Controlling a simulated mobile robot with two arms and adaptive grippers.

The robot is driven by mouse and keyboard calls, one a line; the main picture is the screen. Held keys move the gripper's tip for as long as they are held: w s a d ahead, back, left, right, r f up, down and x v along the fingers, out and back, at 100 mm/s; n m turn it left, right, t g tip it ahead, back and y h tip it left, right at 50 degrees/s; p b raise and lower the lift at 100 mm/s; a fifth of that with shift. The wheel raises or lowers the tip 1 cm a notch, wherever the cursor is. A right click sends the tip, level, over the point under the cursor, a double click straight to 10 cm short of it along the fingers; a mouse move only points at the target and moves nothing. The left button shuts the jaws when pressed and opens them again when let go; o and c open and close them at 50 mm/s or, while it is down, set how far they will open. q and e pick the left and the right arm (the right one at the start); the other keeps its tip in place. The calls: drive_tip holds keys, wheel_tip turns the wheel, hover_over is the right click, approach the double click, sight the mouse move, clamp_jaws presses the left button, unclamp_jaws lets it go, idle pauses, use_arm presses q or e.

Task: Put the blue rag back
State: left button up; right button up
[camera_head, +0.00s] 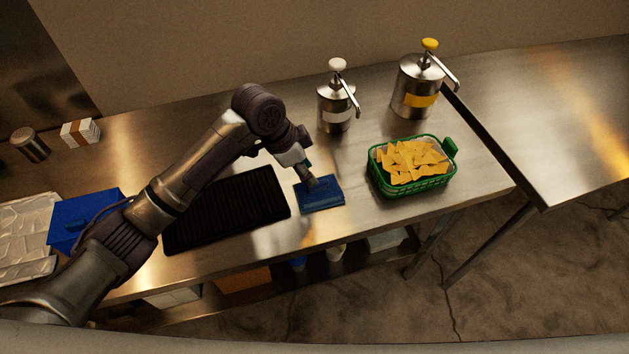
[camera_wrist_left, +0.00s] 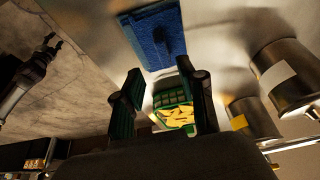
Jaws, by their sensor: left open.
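The blue rag (camera_head: 322,201) lies flat on the steel counter, between the black griddle and the green basket, in the head view. In the left wrist view the rag (camera_wrist_left: 150,38) shows at the top, beyond my fingertips, with a dark shadow across it. My left gripper (camera_head: 311,182) is over the rag's upper left part in the head view; its fingers (camera_wrist_left: 163,98) are spread with nothing between them in the left wrist view. I cannot tell whether they touch the rag. My right gripper (camera_wrist_left: 52,44) shows small at the wrist view's left; its jaws are unclear.
The black griddle (camera_head: 240,205) lies left of the rag. The green basket (camera_head: 412,186) of chips stands right. Two pump dispensers, white-topped (camera_head: 334,108) and yellow-topped (camera_head: 416,88), stand behind. A blue object (camera_head: 75,222) lies far left, partly behind my arm.

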use_arm(q)
drive_tip(key=v, duration=0.5)
drive_tip(key=shift+b, duration=0.3)
drive_tip(key=shift+s, duration=0.1)
